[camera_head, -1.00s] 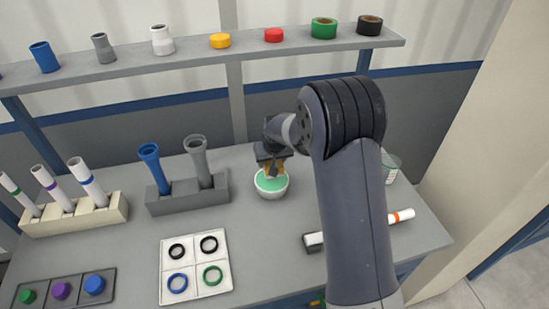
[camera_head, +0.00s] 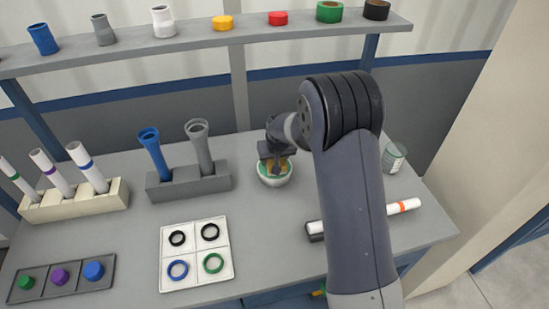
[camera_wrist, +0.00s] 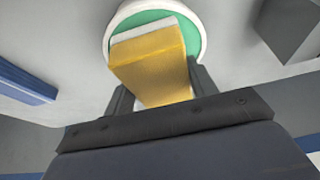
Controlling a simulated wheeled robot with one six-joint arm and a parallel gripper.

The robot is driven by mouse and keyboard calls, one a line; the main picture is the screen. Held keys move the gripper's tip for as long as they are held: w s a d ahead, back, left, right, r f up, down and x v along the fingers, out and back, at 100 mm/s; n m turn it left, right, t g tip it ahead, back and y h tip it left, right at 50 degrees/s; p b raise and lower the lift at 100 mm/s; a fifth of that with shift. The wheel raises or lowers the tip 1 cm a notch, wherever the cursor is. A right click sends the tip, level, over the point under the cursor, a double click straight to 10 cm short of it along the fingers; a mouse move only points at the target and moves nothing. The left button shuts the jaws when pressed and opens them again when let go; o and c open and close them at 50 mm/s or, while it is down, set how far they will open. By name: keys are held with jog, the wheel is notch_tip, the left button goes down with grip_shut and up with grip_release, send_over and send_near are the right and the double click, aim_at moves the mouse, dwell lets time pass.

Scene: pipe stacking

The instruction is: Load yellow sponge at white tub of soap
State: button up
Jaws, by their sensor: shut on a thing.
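The white tub of soap (camera_head: 273,181) stands on the table, and green soap shows inside its rim. It also shows in the wrist view (camera_wrist: 199,16). My gripper (camera_head: 275,163) is shut on the yellow sponge (camera_wrist: 150,62), which has a pale layer at its far end. The sponge is at the tub's mouth, and its far end overlaps the green soap in the wrist view. The head view shows only a little of the sponge (camera_head: 284,167) below my gripper. I cannot tell how deep the sponge sits in the soap.
A grey holder (camera_head: 190,190) with a blue and a grey pipe piece stands left of the tub. A white tray (camera_head: 197,266) with several rings lies in front. A clear cup (camera_head: 394,158) and a white tube (camera_head: 375,215) are on the right. A shelf (camera_head: 200,47) runs behind.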

jog(key=shift+f+b, duration=0.55)
jog(key=shift+b, duration=0.15)
dwell(2.0)
jog(key=shift+r+p, duration=1.8)
jog(key=shift+r, duration=1.75)
